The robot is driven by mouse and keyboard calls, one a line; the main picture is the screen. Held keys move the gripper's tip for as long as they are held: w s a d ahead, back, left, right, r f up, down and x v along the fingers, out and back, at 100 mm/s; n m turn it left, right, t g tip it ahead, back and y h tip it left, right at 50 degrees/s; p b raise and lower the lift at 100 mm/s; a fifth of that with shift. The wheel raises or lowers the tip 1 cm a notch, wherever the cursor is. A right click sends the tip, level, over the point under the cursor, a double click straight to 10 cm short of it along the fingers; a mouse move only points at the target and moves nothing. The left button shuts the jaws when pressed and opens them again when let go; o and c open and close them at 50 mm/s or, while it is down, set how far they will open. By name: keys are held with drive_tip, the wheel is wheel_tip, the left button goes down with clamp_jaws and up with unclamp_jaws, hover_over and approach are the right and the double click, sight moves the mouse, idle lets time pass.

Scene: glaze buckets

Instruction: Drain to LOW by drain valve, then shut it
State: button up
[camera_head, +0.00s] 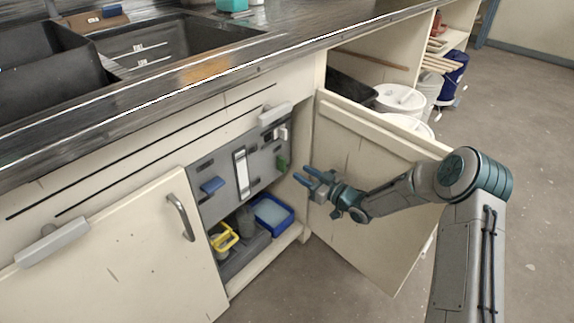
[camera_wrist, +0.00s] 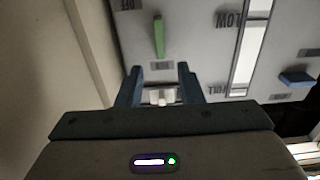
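A grey panel (camera_head: 222,164) inside the open cabinet carries a blue lever (camera_head: 212,185) at left, a white upright gauge strip (camera_head: 242,173) in the middle and a green lever (camera_head: 282,162) at right. In the wrist view the panel is upside down; LOW and FULL marks sit beside the strip (camera_wrist: 248,50), and an OFF label near the green lever (camera_wrist: 158,37). The blue lever (camera_wrist: 297,78) is at right there. I cannot read which lever is the drain valve, nor the liquid level. My gripper (camera_head: 304,175) is open and empty, its blue fingers (camera_wrist: 161,78) apart from the green lever.
The open cabinet door (camera_head: 370,190) stands to the right, behind my arm. A blue tray (camera_head: 290,214) and a yellow-handled item (camera_head: 225,238) sit below the panel. A closed door (camera_head: 120,260) is left. White buckets (camera_head: 400,99) stand behind the open door.

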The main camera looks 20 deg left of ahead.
sight(285, 163)
drive_tip(key=b+x, duration=0.1)
drive_tip(key=x, duration=0.7)
clamp_jaws()
